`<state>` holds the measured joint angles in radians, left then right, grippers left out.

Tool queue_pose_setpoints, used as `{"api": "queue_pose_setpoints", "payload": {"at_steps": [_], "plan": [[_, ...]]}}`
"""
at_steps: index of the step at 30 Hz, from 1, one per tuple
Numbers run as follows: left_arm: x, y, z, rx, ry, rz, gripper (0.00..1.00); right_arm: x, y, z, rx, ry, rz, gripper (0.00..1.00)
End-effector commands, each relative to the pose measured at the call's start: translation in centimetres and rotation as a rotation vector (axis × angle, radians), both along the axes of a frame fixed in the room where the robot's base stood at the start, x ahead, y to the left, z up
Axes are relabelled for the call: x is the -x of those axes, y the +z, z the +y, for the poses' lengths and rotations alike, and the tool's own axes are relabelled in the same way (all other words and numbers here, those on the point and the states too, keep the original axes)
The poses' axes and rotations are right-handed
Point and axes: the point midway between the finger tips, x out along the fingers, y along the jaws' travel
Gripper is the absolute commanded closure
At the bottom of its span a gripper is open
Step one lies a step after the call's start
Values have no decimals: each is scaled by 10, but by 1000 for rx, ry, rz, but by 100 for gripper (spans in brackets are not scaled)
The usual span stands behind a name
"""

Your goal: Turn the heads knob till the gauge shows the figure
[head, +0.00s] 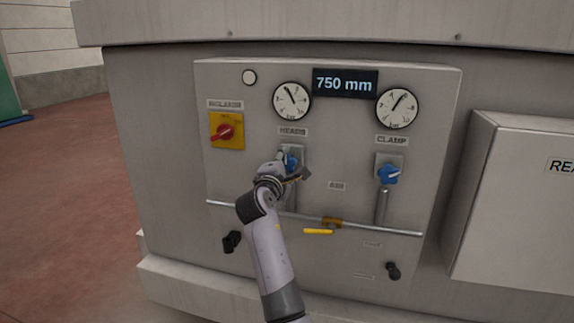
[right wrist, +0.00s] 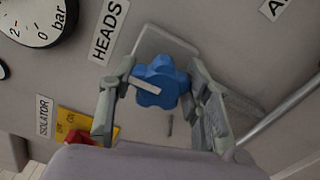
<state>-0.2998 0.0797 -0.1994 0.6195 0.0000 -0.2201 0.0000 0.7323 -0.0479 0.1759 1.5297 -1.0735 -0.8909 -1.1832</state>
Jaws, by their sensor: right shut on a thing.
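The blue lobed heads knob (head: 292,160) sits on the grey panel under the HEADS label (head: 293,131). My right gripper (head: 287,167) is at this knob and partly hides it. In the right wrist view the knob (right wrist: 158,72) lies between the two fingers of the right gripper (right wrist: 163,84), which is shut on it. The heads gauge (head: 292,100) is a round white dial above the label. Its dark needle points up and to the left; its figures are too small to read. A display (head: 345,83) reads "750 mm". My left gripper is not in view.
The clamp gauge (head: 397,108) and blue clamp knob (head: 388,174) are at the panel's right. A red-on-yellow isolator switch (head: 226,131) is at left. A thin horizontal pipe (head: 375,229) with a yellow lever (head: 318,231) runs below. A grey box (head: 515,210) juts out at right.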

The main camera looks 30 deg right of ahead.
Motion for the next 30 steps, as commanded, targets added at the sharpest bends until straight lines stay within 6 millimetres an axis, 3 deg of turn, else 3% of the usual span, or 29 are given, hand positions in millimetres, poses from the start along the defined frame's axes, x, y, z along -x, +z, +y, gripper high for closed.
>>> {"api": "queue_pose_setpoints", "payload": {"at_steps": [8, 9, 17, 30], "plan": [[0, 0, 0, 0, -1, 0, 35, 0, -2, 0, -3, -2, 4, 84], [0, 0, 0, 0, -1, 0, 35, 0, -2, 0, -2, -2, 4, 53], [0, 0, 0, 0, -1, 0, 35, 0, -1, 0, -1, -1, 3, 36], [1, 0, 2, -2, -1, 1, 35, 6, -1, 9, 1, 2, 2, 35]]}}
